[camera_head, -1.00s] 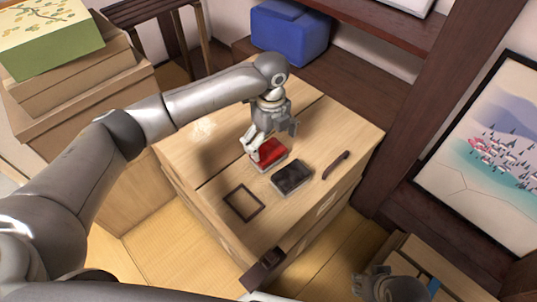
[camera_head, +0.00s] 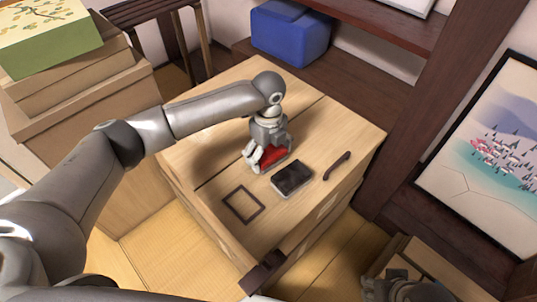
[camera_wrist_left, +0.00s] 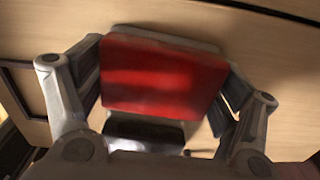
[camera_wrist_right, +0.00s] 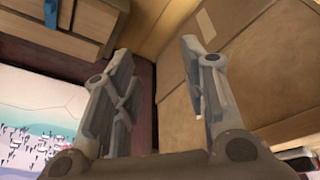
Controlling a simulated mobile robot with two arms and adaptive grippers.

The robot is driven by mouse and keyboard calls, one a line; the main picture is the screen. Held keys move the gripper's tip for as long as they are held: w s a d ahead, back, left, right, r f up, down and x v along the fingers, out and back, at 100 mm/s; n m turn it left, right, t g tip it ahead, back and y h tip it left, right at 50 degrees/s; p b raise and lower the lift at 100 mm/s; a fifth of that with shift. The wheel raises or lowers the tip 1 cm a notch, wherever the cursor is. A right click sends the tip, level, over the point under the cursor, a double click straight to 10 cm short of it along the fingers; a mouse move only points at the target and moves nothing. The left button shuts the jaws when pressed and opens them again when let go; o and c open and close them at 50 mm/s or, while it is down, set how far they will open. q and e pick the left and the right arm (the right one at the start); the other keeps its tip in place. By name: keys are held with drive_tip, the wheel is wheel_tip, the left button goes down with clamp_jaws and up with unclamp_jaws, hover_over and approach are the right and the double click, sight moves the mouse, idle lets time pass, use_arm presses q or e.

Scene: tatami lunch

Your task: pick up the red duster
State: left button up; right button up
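The red duster (camera_head: 274,156) lies on the light wooden box top. In the left wrist view the red duster (camera_wrist_left: 160,78) shows a flat red face with a greyish edge. My left gripper (camera_head: 268,154) points down over it. Its fingers are spread, one on each side of the duster; they sit close to its sides, and firm contact is not visible. The gripper partly hides the duster in the head view. My right gripper (camera_wrist_right: 157,55) is open and empty, away at the lower right of the head view.
A black duster (camera_head: 291,179) lies close beside the red one. A thin dark frame (camera_head: 243,204) and a brown stick (camera_head: 337,165) lie on the same wooden top (camera_head: 215,150). A blue box (camera_head: 290,33) stands behind. Stacked boxes (camera_head: 75,75) stand at left.

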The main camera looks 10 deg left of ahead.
sight(268, 152)
use_arm(q)
drive_tip(key=c, duration=0.4)
drive_tip(key=shift+r, duration=0.15)
drive_tip(key=shift+r, duration=0.2)
wheel_tip(268, 152, up, 3)
drive_tip(key=shift+s+r+p, duration=0.1)
drive_tip(key=shift+s+p, duration=0.05)
drive_tip(key=shift+p, duration=0.6)
drive_tip(key=s+r+p, duration=0.1)
drive_tip(key=s+r, duration=0.1)
drive_tip(key=s+a+r, duration=0.1)
drive_tip(key=s+r, duration=0.1)
drive_tip(key=r, duration=0.1)
drive_tip(key=shift+s+p, duration=0.1)
drive_tip(key=shift+p, duration=0.3)
drive_tip(key=shift+s+a+r+p, duration=0.4)
drive_tip(key=shift+s+r, duration=0.3)
drive_tip(key=shift+s, duration=0.8)
drive_tip(key=shift+s+a+r+p, duration=0.35)
drive_tip(key=shift+s+r, duration=0.35)
drive_tip(key=shift+s, duration=0.85)
drive_tip(key=shift+s+a+r+p, duration=0.4)
drive_tip(key=shift+s+r, duration=0.3)
drive_tip(key=shift+s, duration=0.8)
use_arm(e)
wheel_tip(268, 152, down, 18)
drive_tip(key=s+g, duration=0.1)
drive_tip(key=shift+s+f, duration=0.15)
drive_tip(key=shift+f, duration=0.05)
